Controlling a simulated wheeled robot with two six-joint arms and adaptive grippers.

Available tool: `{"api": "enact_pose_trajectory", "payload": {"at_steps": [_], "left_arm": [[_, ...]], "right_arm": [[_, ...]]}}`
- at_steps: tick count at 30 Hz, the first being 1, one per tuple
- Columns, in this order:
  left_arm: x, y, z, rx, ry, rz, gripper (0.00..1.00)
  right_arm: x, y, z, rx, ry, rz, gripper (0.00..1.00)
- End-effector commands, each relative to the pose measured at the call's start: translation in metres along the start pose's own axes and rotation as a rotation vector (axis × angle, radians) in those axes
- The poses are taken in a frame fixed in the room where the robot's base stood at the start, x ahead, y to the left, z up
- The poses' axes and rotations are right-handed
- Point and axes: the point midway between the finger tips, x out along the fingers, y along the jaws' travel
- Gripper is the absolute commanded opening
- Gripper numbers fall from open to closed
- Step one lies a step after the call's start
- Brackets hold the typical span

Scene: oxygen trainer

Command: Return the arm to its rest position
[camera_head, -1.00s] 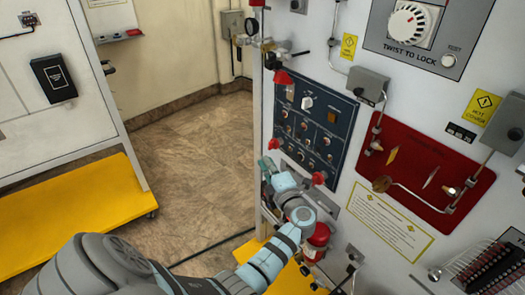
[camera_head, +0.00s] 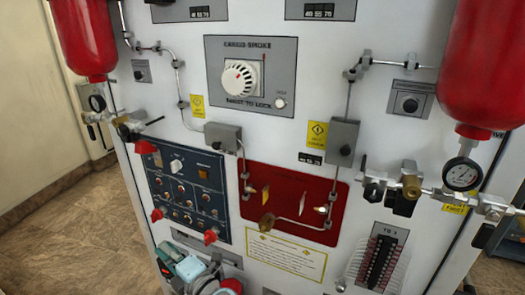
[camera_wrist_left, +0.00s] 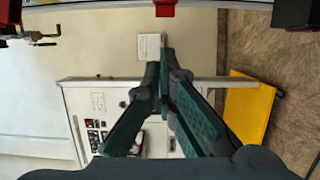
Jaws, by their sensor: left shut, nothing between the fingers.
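My left gripper (camera_head: 178,266) shows at the bottom left of the head view, in front of the lower left part of the trainer panel (camera_head: 320,85). Only its fingers and part of its wrist are in that view. In the left wrist view its dark fingers (camera_wrist_left: 162,72) converge and are shut, with nothing held between them. Most of my left arm is cut off by the lower edge of the head view. My right gripper is in neither view.
The panel carries a white dial (camera_head: 240,77), a blue switch panel (camera_head: 187,190), a red plate (camera_head: 285,195) and a gauge (camera_head: 462,175). Red cylinders (camera_head: 490,65) hang at both sides. Open floor (camera_head: 85,240) lies left. The wrist view shows a yellow-based cabinet (camera_wrist_left: 250,110).

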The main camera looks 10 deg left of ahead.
Motion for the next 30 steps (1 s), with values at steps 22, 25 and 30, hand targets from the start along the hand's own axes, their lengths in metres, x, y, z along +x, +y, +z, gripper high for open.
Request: {"api": "enact_pose_trajectory", "payload": {"at_steps": [22,25,30], "left_arm": [[-0.224,-0.125,-0.106,1.758,-1.678,0.151,0.0],[-0.223,-0.132,-0.152,1.904,-1.707,0.007,0.0],[-0.217,-0.169,-0.187,2.015,-1.73,-0.156,0.0]], "right_arm": [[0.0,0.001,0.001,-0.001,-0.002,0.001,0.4],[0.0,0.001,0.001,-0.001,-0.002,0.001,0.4],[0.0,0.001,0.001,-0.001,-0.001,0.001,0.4]]}}
